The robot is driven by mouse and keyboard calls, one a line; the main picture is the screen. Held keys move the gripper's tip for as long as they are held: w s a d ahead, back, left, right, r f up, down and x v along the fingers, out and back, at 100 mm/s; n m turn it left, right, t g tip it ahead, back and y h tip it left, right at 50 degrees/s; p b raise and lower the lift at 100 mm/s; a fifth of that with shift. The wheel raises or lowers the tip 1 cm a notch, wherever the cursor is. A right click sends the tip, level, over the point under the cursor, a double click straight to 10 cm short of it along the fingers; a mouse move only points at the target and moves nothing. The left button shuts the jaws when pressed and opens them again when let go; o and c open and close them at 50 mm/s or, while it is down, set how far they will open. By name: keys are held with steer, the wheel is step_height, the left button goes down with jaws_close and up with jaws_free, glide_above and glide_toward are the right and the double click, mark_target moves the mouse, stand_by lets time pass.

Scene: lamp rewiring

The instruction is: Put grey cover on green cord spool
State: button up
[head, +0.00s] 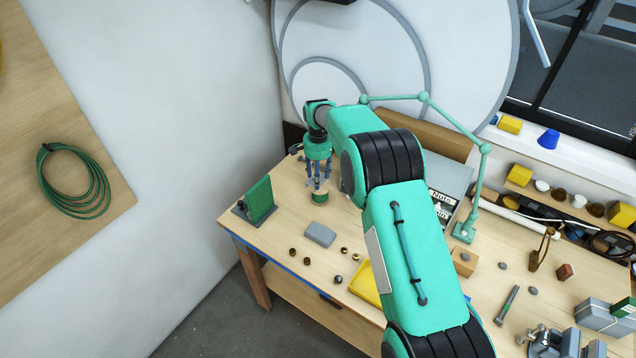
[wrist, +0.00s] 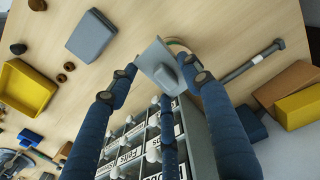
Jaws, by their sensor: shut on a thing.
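My gripper (head: 317,183) is at the back left of the wooden table, just above the green cord spool (head: 319,198), a short green cylinder with a pale rim. In the wrist view my gripper (wrist: 163,75) has its blue fingers closed around the grey cover (wrist: 151,57), a flat grey piece with a raised knob. A thin curved edge of the spool (wrist: 177,42) shows behind the cover; the rest is hidden. I cannot tell whether the cover touches the spool. The cover is too small to make out in the head view.
A green block on a dark base (head: 260,200) stands left of the spool. A grey box (head: 320,234), small brown knobs and a yellow tray (head: 364,287) lie nearer the front. The labelled drawer cabinet (head: 447,180) stands to the right, close to the fingers in the wrist view.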

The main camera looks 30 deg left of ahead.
steer(key=shift+f+p, duration=0.45)
steer(key=shift+f, duration=1.3)
steer(key=shift+f, duration=0.15)
steer(key=o, duration=1.2)
step_height(320, 180, up, 12)
steer(key=b, duration=0.2)
